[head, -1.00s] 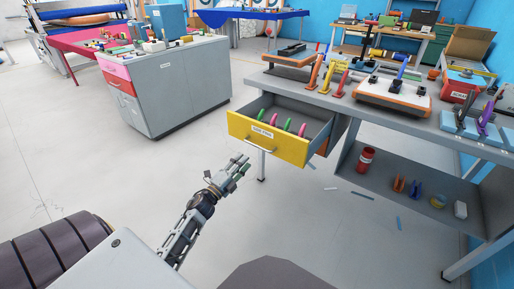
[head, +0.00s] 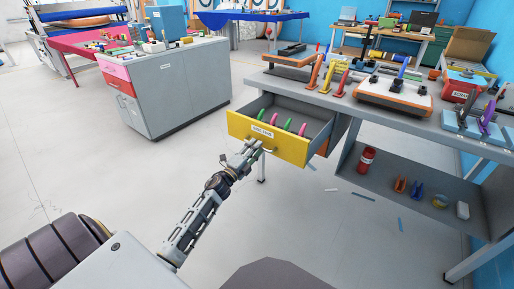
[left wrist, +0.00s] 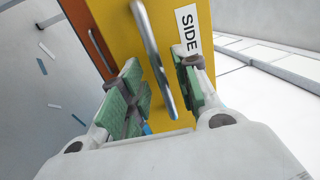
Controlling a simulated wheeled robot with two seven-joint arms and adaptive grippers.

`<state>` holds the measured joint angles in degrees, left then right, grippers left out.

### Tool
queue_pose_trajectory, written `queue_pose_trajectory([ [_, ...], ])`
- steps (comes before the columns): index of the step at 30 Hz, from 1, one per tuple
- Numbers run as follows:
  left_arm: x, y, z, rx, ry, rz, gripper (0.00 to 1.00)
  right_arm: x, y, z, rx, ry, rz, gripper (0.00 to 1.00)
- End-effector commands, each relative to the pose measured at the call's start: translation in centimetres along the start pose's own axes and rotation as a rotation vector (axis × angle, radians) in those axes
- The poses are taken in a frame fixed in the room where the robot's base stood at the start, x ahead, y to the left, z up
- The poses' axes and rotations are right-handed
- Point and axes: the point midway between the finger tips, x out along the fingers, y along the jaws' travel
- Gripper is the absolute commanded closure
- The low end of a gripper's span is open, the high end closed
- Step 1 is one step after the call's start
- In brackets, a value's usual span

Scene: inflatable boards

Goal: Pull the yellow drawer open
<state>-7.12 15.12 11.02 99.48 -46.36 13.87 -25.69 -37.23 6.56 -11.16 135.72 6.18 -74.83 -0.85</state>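The yellow drawer (head: 277,140) under the grey workbench stands pulled out, with several pink and green tools inside. Its yellow front with a white label also fills the top of the left wrist view (left wrist: 115,22). The metal bar handle (left wrist: 153,55) runs between the two green-padded fingers of my left gripper (left wrist: 158,97), which is open around it with a gap on each side. In the head view my left gripper (head: 245,155) is at the drawer front and covers part of the handle. My right gripper is not in view.
The grey workbench (head: 345,101) holds clamps and tools, with a lower shelf (head: 415,193) carrying a red can and small items. A grey cabinet (head: 180,85) stands at the left. The floor in front of the drawer is clear.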

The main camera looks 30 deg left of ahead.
Motion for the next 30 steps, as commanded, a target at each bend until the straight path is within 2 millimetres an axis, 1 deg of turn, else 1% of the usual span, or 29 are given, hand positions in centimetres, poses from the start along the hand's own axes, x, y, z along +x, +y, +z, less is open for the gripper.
queue_pose_trajectory([
  [3,0.8,0.0,0.0,0.001,0.001,-0.001,0.69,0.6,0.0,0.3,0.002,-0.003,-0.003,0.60],
  [7,1.4,-0.1,0.0,0.000,0.000,-0.001,0.69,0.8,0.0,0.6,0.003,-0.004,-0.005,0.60],
  [19,1.6,0.0,0.0,0.000,0.000,0.000,0.69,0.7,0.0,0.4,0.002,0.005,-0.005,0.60],
  [20,1.6,0.0,0.0,0.000,0.000,0.000,0.71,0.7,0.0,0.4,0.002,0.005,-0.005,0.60],
  [24,1.6,-0.1,0.0,0.000,0.000,0.000,0.89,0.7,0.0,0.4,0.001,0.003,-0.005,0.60],
  [27,1.6,-0.1,0.0,0.000,0.000,0.000,1.00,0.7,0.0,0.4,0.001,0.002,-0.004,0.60],
  [30,1.6,0.0,0.0,0.000,0.000,0.000,1.00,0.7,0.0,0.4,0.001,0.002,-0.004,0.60],
])
